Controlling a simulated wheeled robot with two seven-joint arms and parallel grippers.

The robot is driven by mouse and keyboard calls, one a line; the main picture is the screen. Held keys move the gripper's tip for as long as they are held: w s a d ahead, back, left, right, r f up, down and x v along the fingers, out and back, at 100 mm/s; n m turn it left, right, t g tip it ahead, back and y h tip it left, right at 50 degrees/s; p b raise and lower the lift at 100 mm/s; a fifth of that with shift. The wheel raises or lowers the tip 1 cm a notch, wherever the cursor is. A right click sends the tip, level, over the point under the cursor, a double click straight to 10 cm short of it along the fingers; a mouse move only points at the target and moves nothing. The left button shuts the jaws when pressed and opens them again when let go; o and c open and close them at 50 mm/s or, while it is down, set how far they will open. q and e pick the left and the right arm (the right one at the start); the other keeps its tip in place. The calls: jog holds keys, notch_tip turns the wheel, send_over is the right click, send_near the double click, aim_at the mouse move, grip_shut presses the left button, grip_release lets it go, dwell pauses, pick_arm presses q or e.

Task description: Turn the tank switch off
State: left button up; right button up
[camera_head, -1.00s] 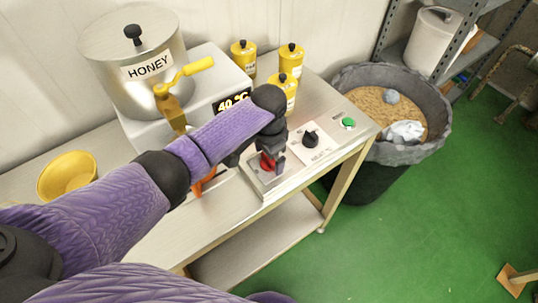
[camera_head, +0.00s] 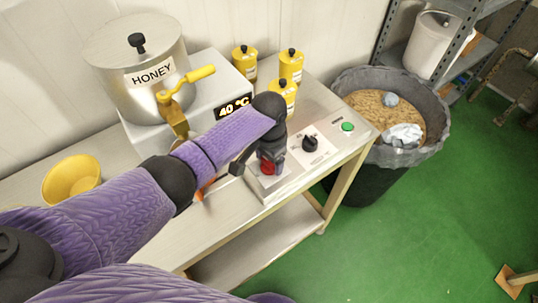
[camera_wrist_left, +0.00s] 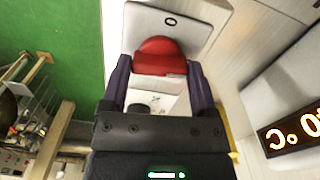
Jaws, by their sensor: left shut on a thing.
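The red tank switch (camera_head: 268,168) is a knob on the pale control panel (camera_head: 263,190) at the table's front. In the wrist view the red knob (camera_wrist_left: 158,57) sits between my two fingers, below a round "O" mark on the panel. My left gripper (camera_head: 270,158) comes down on it from above and is shut on it. The left gripper (camera_wrist_left: 158,80) also shows in the wrist view, one finger on each side of the knob. In the head view the hand hides part of the knob and its markings. My right gripper is not in view.
A black heat knob (camera_head: 310,144) and a green button (camera_head: 348,127) are right of the switch. The honey kettle (camera_head: 140,85) with its yellow tap handle (camera_head: 200,74) stands behind my arm.

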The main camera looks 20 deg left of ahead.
pick_arm(q)
jog(key=n+p, duration=0.2)
jog(key=shift+r+n, duration=0.2)
jog(key=shift+n, duration=0.1)
jog(key=n+p, duration=0.2)
jog(key=n, duration=0.2)
jog(key=shift+f+n, duration=0.1)
jog(key=shift+n, duration=0.2)
jog(key=n+p, duration=0.1)
jog(key=n, duration=0.3)
jog(key=shift+w+n+p, duration=0.1)
jog(key=shift+n+p, duration=0.4)
jog(key=shift+n, duration=2)
jog(key=o, duration=1.1)
jog(key=shift+f, duration=0.1)
notch_tip(320, 180, up, 10)
jog(key=p, duration=0.7)
